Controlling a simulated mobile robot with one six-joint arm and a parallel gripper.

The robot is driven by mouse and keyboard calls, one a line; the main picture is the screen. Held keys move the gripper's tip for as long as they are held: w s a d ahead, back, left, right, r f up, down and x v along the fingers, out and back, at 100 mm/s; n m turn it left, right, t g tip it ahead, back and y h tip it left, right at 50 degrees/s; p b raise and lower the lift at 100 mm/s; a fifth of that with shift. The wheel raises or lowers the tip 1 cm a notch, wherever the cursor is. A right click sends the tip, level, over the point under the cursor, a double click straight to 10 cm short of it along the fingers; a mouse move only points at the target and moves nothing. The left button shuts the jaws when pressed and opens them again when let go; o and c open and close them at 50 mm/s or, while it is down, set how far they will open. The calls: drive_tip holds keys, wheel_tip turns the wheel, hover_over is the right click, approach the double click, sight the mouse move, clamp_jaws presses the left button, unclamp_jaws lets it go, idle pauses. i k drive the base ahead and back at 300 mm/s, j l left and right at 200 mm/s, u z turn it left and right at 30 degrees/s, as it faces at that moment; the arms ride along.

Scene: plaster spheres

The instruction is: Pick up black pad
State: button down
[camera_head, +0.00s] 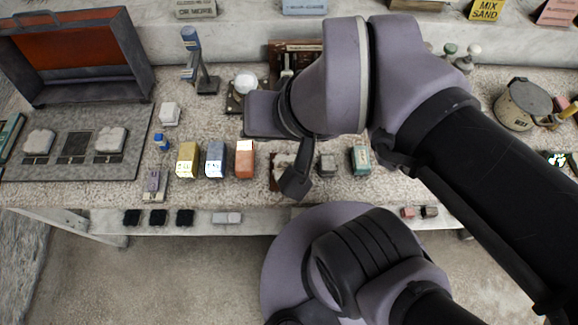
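Three small black pads lie in a row on the lower ledge under the table's front edge: a left one (132,217), a middle one (158,217) and a right one (185,217). They look alike and stand slightly apart. My gripper (292,186) hangs over the front of the table, to the right of the pads and well away from them. Only a dark finger part shows below my arm; the rest is hidden, so its opening cannot be told.
Yellow (187,160), blue-grey (215,159) and orange (245,159) boxes stand above the ledge, left of my gripper. Light grey blocks (227,218) lie right of the pads. A grey board (118,172) with white pieces lies at left before an open case (130,60).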

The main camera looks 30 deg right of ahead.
sight(327, 163)
drive_tip(key=j+z, duration=0.25)
drive_tip(key=z, duration=0.25)
drive_tip(key=j+z, duration=0.2)
drive_tip(key=z, duration=0.25)
drive_tip(key=k+j+z, duration=0.15)
drive_tip(key=z, duration=0.35)
